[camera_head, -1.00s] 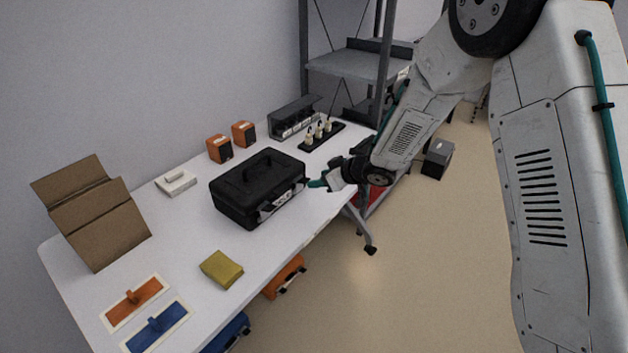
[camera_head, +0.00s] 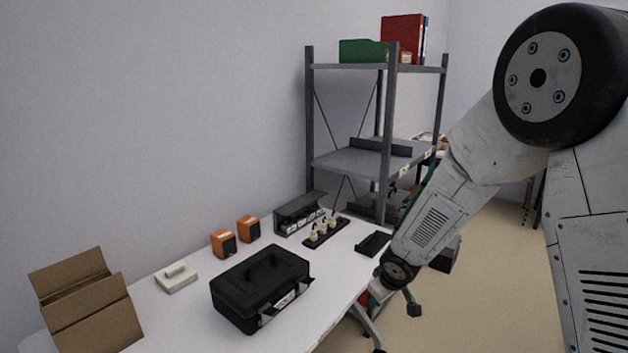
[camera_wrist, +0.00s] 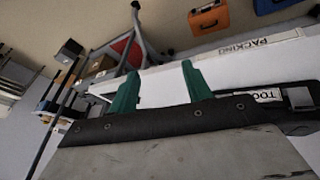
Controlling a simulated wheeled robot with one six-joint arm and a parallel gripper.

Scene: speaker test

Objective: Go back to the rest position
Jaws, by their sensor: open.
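My gripper (camera_head: 395,300) is at the right edge of the white table (camera_head: 190,318) in the head view, at the end of my arm that comes down from the upper right. In the wrist view its two green fingers (camera_wrist: 158,90) stand apart with nothing between them. A black case (camera_head: 262,287) with a handle lies on the table to the left of my gripper, apart from it. In the wrist view the table's front edge, with a PACKING label (camera_wrist: 243,48), runs beyond the fingers.
Two orange boxes (camera_head: 223,243), a white device (camera_head: 177,279), a black rack (camera_head: 300,213) and a strip with pale pegs (camera_head: 326,232) stand on the table. An open cardboard box (camera_head: 88,305) is at the left. A grey shelf (camera_head: 360,160) stands behind. Open floor (camera_head: 500,265) lies to the right.

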